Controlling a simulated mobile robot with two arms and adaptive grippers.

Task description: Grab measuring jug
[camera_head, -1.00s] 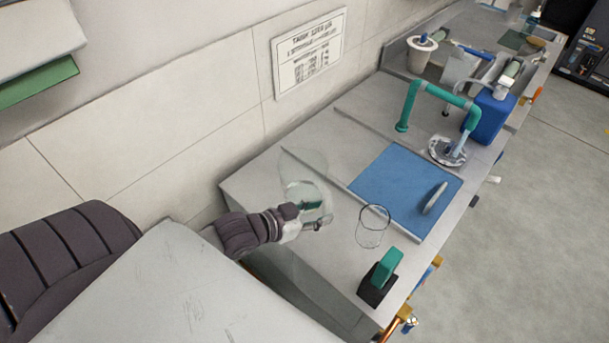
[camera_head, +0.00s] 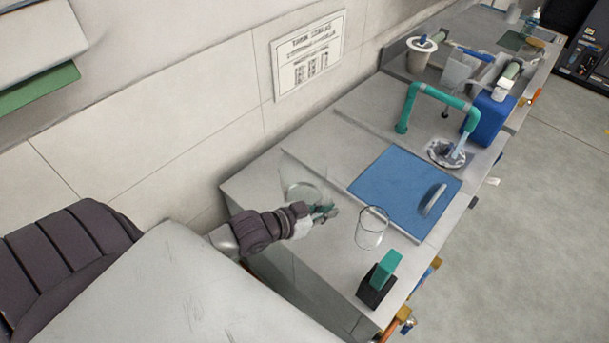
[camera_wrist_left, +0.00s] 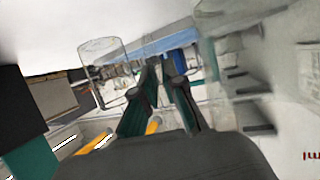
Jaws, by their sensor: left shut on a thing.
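The measuring jug (camera_head: 300,186) appears to be the large clear vessel at the near left of the grey bench, faint against the wall and worktop. My left gripper (camera_head: 328,212), with teal fingers, is at its near right side. In the left wrist view the gripper (camera_wrist_left: 165,68) has its fingers close together, shut on the jug. The jug's translucent wall (camera_wrist_left: 228,75) looms blurred just right of the fingers. The exact grip point, and whether the jug touches the bench, are hard to tell. My right gripper is not in view.
A clear glass beaker (camera_head: 371,228) stands right of the gripper; it also shows in the left wrist view (camera_wrist_left: 104,62). A teal block on a black base (camera_head: 382,275) is near the front edge.

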